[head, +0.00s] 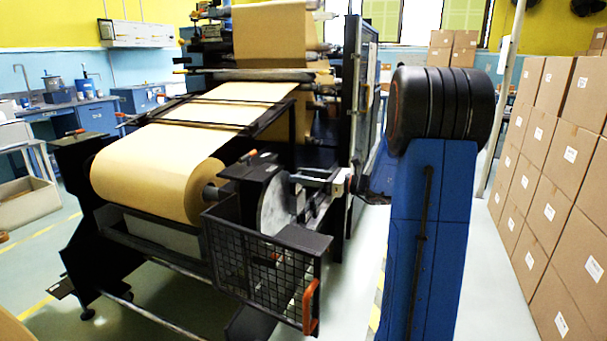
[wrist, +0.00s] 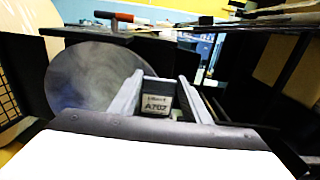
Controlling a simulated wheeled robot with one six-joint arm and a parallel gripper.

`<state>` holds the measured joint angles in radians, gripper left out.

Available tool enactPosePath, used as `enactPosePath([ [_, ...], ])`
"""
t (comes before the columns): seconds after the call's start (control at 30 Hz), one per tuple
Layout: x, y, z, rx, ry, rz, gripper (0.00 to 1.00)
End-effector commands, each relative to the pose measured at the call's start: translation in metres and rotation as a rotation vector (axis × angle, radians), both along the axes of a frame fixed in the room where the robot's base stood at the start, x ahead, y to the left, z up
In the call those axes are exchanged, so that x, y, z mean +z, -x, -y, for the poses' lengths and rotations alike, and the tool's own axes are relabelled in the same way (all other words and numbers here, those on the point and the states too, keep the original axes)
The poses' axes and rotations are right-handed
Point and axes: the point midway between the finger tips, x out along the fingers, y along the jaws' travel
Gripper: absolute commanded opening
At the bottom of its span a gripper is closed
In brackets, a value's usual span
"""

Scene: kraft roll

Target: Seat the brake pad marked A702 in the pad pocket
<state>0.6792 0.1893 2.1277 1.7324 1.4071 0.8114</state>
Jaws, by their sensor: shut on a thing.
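The brake pad (wrist: 158,98) shows in the wrist view as a dark block with a pale label reading A702. My gripper (wrist: 162,79) is shut on it, with one grey finger on each side and the label facing the camera. The grey brake disc (wrist: 92,76) stands behind and to the left of the pad in the wrist view. In the head view the disc (head: 273,208) shows at the end of the kraft roll, behind the open guard. I cannot make out the pad pocket; the held pad and fingers cover part of the view. The pad is not discernible in the head view.
A black mesh guard (head: 262,262) with an orange handle (head: 310,307) stands in front of the disc. A kraft paper roll (head: 158,177) lies left of it. An orange lever (wrist: 113,17) is above the disc. Stacked cartons (head: 550,170) line the right side.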

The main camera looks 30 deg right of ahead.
Motion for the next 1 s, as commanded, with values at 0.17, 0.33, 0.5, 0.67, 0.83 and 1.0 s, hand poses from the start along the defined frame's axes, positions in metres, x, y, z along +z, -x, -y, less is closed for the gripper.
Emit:
enactPosePath([
  [0.17, -0.007, 0.000, 0.000, 0.000, -0.001, 0.001, 0.14],
  [0.33, -0.014, 0.000, 0.000, 0.000, -0.001, 0.001, 0.14],
  [0.5, -0.021, 0.000, 0.000, 0.000, -0.001, 0.000, 0.14],
  [0.67, -0.027, 0.000, 0.000, 0.000, -0.001, 0.000, 0.14],
  [0.83, -0.034, 0.000, 0.000, 0.000, -0.001, 0.001, 0.14],
  [1.0, -0.039, 0.000, 0.000, 0.000, -0.001, 0.001, 0.14],
])
